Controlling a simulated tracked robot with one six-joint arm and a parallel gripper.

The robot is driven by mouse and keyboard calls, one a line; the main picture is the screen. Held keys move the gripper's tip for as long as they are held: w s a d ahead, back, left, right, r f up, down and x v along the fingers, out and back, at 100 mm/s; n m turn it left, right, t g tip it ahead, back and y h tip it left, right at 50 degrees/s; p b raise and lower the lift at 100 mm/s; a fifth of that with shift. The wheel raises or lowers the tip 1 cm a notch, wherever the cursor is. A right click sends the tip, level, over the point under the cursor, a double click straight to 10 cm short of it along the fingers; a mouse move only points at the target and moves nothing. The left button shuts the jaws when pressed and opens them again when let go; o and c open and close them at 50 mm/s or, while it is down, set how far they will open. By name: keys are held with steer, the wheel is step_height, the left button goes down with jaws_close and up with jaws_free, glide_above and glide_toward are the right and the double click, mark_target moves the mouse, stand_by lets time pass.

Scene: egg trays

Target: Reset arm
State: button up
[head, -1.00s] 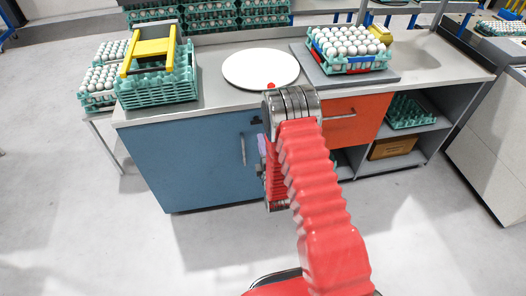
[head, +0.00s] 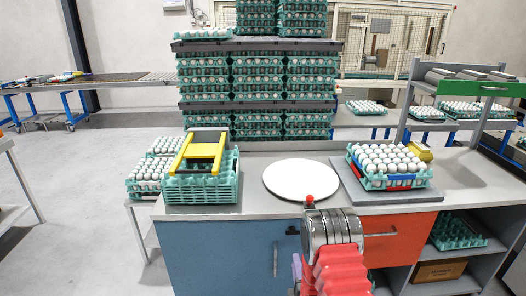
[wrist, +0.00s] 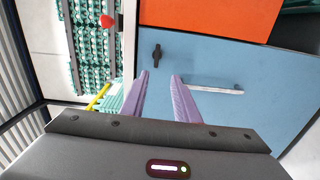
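My arm, red and ribbed with a metal joint, stands at the bottom middle of the head view, in front of the bench. My gripper shows in the wrist view (wrist: 160,75) as two purple fingers. They are apart with nothing between them, in front of the blue cabinet door (wrist: 235,65). In the head view only a sliver of purple shows beside the arm. An egg tray full of white eggs (head: 388,183) sits on a grey board at the bench's right. A stack of green trays (head: 200,190) with a yellow frame on it (head: 200,151) stands at the left.
A round white plate (head: 298,180) lies on the bench (head: 260,207) between the trays. An orange drawer (head: 400,237) and open shelf are below right. More egg trays (head: 143,190) stand left. Tall stacks of egg trays (head: 257,70) rise behind. Floor at left is clear.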

steer(key=s+f+m+g, duration=0.4)
steer(key=f+g, duration=0.1)
steer(key=f, duration=0.6)
steer(key=s+m+g, duration=0.5)
steer(key=s+g, duration=0.1)
steer(key=s+r+m, duration=0.3)
steer(key=s+r, duration=0.5)
steer(key=r, duration=0.6)
steer(key=s+r+m, duration=0.3)
steer(key=s+r, duration=0.5)
steer(key=r, duration=0.7)
steer(key=s+d+r+m+g, duration=0.1)
steer(key=s+r+m, duration=0.1)
steer(key=s+r, duration=0.7)
step_height(320, 180, up, 6)
steer(key=shift+r+m, duration=0.1)
steer(key=shift+m, duration=0.3)
steer(key=shift+c, duration=0.4)
